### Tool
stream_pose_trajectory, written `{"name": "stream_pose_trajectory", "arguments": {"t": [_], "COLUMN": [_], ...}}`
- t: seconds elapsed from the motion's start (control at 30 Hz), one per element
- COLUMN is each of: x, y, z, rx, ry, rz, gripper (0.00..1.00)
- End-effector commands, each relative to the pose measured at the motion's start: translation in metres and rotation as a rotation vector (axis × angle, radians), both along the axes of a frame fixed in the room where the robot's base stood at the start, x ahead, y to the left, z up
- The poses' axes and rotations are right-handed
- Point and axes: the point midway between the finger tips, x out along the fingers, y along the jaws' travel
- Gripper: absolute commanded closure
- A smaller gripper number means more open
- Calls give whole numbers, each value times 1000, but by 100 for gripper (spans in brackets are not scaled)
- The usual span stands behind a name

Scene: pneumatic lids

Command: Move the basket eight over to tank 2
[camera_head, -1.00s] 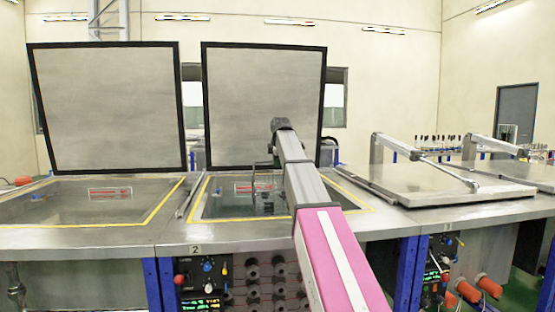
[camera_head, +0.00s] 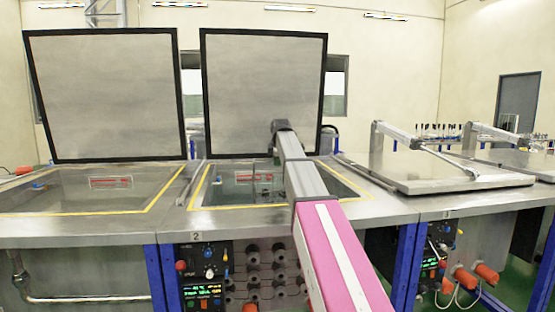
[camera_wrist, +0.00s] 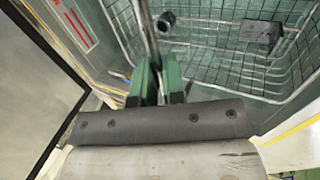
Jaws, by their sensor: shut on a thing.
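Tank 2 (camera_head: 205,200), in the middle of the head view, has its lid (camera_head: 262,95) raised and a yellow-edged opening. My arm reaches over this opening, and its far end hides my gripper in the head view. In the wrist view, my gripper (camera_wrist: 160,82) has green fingers shut on the thin metal handle of a wire basket (camera_wrist: 205,18). The basket hangs below, with dark parts (camera_wrist: 245,32) inside it. The wrist view places it in or just over a tank opening. No number shows on the basket, so I cannot confirm it is basket eight.
The left tank (camera_head: 75,198) is open, with its lid (camera_head: 105,95) raised. Tank 3, at right, has a closed flat lid (camera_head: 455,178) with a lifting arm. The raised lid (camera_wrist: 35,95) of the tank below stands close on the left in the wrist view.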

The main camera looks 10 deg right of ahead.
Motion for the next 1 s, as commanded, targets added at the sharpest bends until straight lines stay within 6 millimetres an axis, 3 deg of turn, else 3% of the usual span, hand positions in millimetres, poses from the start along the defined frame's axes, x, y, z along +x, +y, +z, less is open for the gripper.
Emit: {"name": "stream_pose_trajectory", "arguments": {"t": [1.0], "x": [0], "y": [0], "z": [-56], "rx": [0], "ry": [-3], "rz": [0], "gripper": [100]}}
